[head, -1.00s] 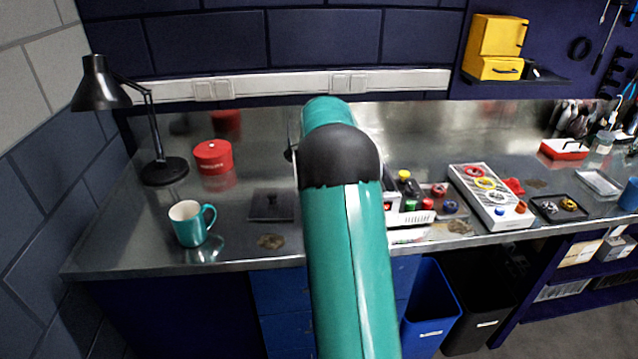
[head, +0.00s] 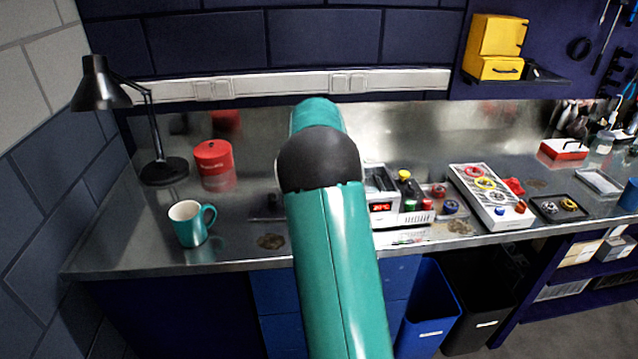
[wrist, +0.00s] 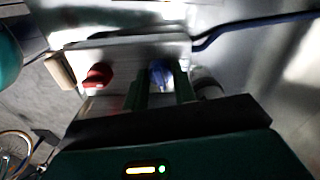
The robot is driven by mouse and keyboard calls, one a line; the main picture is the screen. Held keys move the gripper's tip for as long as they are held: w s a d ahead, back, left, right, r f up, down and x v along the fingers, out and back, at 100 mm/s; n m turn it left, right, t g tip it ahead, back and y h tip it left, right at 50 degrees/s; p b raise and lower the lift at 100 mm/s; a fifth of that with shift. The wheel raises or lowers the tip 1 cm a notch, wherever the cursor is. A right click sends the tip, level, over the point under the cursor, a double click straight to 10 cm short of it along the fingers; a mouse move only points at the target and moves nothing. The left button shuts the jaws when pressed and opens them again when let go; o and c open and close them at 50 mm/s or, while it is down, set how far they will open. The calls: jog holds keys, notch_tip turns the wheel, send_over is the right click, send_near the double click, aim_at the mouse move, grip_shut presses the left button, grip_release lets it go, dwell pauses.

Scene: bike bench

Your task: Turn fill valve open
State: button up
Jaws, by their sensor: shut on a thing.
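In the wrist view a pale box (wrist: 120,52) carries a red knob (wrist: 97,76) on the left and a blue knob (wrist: 161,72) on the right. My gripper (wrist: 160,92) has its two green fingers on either side of the blue knob and is shut on it. No label is readable, so I cannot tell which knob is the fill valve. The lower part of the blue knob is partly hidden by the fingers. In the head view my own arm hides the gripper and the held knob.
A blue hose (wrist: 250,25) runs right from the box. On the bench are a teal mug (head: 190,223), a red canister (head: 213,158), a lamp (head: 160,168), a white device with a red display (head: 381,208) and a panel of coloured knobs (head: 490,198).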

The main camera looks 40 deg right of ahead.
jog(key=o, duration=0.7)
notch_tip(320, 180, up, 14)
jog(key=shift+f, duration=0.1)
jog(key=shift+a, duration=0.1)
dwell(0.6)
